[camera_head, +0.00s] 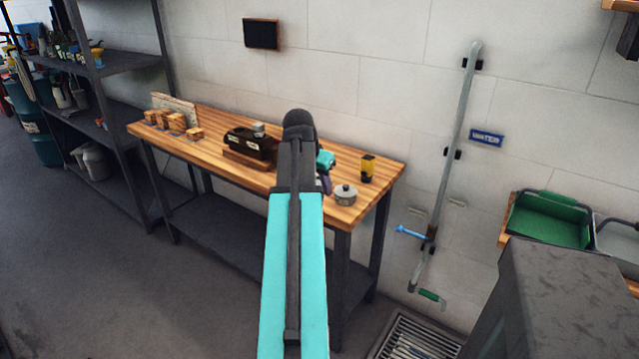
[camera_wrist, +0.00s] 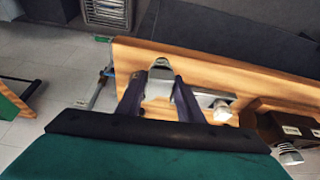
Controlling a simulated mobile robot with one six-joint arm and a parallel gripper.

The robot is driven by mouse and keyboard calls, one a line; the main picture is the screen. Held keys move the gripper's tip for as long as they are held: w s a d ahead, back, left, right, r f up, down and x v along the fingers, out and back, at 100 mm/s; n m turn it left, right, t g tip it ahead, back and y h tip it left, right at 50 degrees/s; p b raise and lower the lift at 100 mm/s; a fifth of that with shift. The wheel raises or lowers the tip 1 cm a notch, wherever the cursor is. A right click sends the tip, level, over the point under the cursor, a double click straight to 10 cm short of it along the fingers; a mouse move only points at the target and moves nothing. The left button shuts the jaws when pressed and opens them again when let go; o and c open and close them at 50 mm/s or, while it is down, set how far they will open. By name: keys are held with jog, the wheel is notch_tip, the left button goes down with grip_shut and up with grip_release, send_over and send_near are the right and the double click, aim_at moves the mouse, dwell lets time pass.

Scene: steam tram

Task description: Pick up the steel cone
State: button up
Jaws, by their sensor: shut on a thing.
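My gripper (camera_wrist: 160,85) is shut on a silvery metal thing, the steel cone (camera_wrist: 158,88), between two dark purple fingers in the wrist view. It is close to the wooden bench's edge; I cannot tell whether it touches the top. In the head view my gripper (camera_head: 325,178) is mostly hidden behind my arm, over the right part of the bench (camera_head: 230,177). A round steel piece with a small knob (camera_head: 345,194) shows just right of it, near the front right corner. I cannot tell whether this is the held cone.
A yellow and black item (camera_head: 367,168) stands behind the gripper. A dark box (camera_head: 251,143) and several wooden blocks (camera_head: 177,122) lie farther left. A wall pipe (camera_head: 455,140) with a blue handle and a green tray (camera_head: 550,218) are at the right.

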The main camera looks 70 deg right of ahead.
jog(key=shift+a, duration=0.1)
dwell(0.7)
jog(key=w+a+n+t+y, duration=0.15)
jog(key=w+a+n, duration=0.35)
jog(key=w+a, duration=0.9)
jog(key=w+a+n+t+h, duration=0.15)
jog(key=w+a+n, duration=0.35)
jog(key=w+a, duration=1)
jog(key=w+a+n+t+y, duration=0.1)
jog(key=w+a+n, duration=0.2)
jog(key=a, duration=0.9)
jog(key=w+a+n+y, duration=0.2)
jog(key=w+a+n, duration=0.2)
jog(key=w+a, duration=0.3)
jog(key=w+a+n+t+y, duration=0.1)
jog(key=w+a+n, duration=0.2)
jog(key=a, duration=1.3)
jog(key=w, duration=0.3)
jog(key=shift+a+r+t, duration=0.3)
jog(key=shift+a, duration=0.1)
jog(key=shift+s, duration=0.2)
